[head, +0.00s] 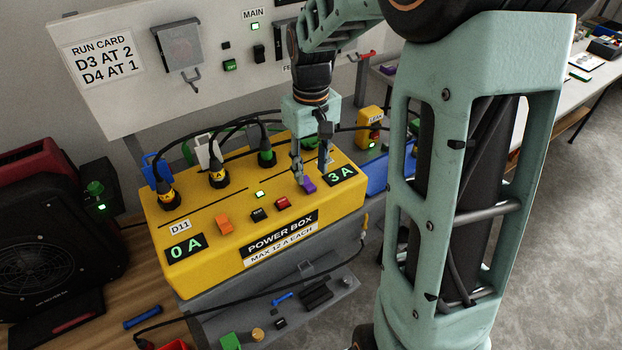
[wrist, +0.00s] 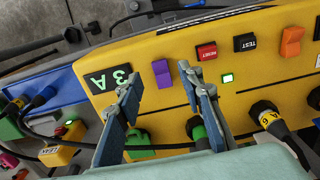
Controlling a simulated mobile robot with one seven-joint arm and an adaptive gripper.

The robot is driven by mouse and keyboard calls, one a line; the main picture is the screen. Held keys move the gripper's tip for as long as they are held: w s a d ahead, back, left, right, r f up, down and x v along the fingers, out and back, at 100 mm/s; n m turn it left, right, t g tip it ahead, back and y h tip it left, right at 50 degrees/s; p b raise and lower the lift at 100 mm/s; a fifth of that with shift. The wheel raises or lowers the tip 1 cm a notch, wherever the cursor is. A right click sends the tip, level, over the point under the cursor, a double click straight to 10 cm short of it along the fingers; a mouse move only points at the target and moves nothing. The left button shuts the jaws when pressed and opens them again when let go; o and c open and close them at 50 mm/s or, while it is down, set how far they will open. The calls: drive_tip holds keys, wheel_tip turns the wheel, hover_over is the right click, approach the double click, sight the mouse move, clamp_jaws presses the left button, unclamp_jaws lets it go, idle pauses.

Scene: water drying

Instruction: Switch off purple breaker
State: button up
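The purple breaker (head: 309,186) is a small rocker on top of the yellow power box (head: 180,280), beside a green "3 A" display (head: 340,175). In the wrist view the purple breaker (wrist: 161,73) shows just beyond and between the fingertips. My gripper (head: 311,175) points down over it with its fingers apart and nothing between them. In the wrist view my gripper (wrist: 159,80) is also open. Whether a finger touches the breaker I cannot tell.
An orange breaker (head: 224,224) sits by the "0 A" display (head: 186,248). TEST (head: 259,214) and red RESET (head: 283,203) buttons lie between the breakers. Several cabled plugs, including a green one (head: 266,157), stand along the box's back. A yellow unit (head: 370,122) stands behind.

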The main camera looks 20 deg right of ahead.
sight(311, 188)
drive_tip(key=shift+f, duration=2.25)
drive_tip(key=shift+c, duration=0.2)
